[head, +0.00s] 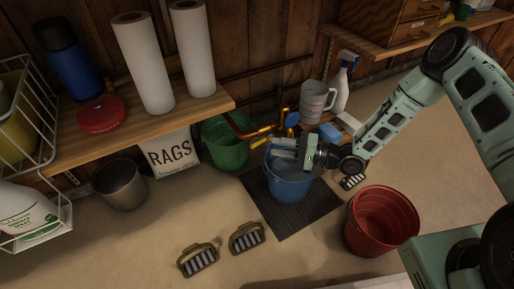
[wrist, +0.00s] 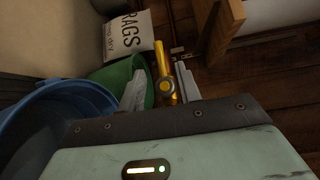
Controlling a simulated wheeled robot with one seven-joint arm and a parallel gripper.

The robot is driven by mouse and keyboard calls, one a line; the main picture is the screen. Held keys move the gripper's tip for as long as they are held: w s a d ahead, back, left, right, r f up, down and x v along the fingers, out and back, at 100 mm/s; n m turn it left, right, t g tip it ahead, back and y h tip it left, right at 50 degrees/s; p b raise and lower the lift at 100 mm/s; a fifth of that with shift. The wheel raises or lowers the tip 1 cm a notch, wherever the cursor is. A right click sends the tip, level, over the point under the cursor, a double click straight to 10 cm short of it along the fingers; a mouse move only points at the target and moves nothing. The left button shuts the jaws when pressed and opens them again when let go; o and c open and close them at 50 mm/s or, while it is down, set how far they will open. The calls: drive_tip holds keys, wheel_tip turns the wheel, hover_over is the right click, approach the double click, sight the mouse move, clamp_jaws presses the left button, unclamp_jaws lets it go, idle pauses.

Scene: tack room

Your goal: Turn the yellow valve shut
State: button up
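The yellow valve (wrist: 163,78) shows in the wrist view as a yellow lever with a round hub, standing lengthwise ahead of my gripper. In the head view its yellow parts (head: 264,130) sit by the copper pipe near the wall, above and left of my gripper. My gripper (head: 284,148) is over the blue bucket (head: 290,185), fingers pointing left. In the wrist view my gripper (wrist: 160,88) is open, with one finger on each side of the lever in the picture. I see no clear contact, and the depth between fingertips and lever is hard to tell.
A green bucket (head: 224,148) and a RAGS bag (head: 172,152) stand left of the valve. A blue round handle (head: 292,119), a jug (head: 314,103) and a spray bottle (head: 344,85) are to its right. A red bucket (head: 381,222) stands front right. A wooden shelf (head: 190,103) overhangs the left.

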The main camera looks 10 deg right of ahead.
sight(257, 144)
drive_tip(key=shift+b+x, duration=1.2)
drive_tip(key=shift+x, duration=2.5)
clamp_jaws()
